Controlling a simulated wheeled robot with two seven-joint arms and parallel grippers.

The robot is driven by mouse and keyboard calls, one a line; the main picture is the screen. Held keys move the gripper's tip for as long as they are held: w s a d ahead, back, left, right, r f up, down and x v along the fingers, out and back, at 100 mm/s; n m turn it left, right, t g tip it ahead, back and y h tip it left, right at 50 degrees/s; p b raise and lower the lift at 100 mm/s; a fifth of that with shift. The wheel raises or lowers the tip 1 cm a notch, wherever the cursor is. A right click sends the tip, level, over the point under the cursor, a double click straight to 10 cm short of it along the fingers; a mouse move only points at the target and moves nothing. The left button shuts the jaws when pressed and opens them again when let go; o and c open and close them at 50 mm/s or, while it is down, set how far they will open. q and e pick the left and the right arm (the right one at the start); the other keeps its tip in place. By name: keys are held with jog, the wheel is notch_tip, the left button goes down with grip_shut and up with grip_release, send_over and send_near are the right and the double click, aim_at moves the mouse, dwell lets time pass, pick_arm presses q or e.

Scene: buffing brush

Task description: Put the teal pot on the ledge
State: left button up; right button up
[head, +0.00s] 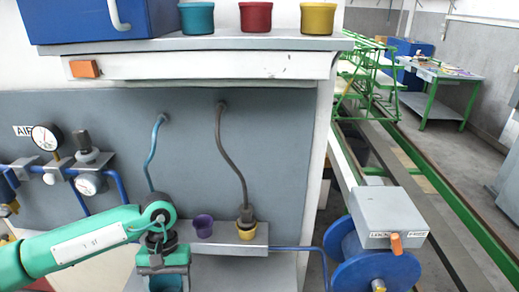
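My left gripper (166,276) points down at the bottom of the head view, left of the small grey ledge (225,249). A small teal pot (168,284) shows between its fingers, partly cut off by the bottom frame edge; the gripper appears shut on it. A purple pot (203,226) and a yellow pot (246,230) stand on the ledge. A brush-like tool on the end of a brown hose (232,160) sits in the yellow pot. A larger teal pot (197,19) stands on the upper shelf. My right gripper is out of view.
The upper shelf (265,43) also holds a red pot (256,17), a yellow pot (318,18) and a blue box (90,20). A blue hose (152,150) hangs behind my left wrist. Gauges and pipes (70,165) are at left, a blue reel (372,265) at right.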

pick_arm(q)
jog(key=shift+a+f+m, duration=0.15)
jog(key=shift+a+m, duration=0.1)
jog(key=shift+m, duration=0.25)
jog(key=shift+w, duration=0.1)
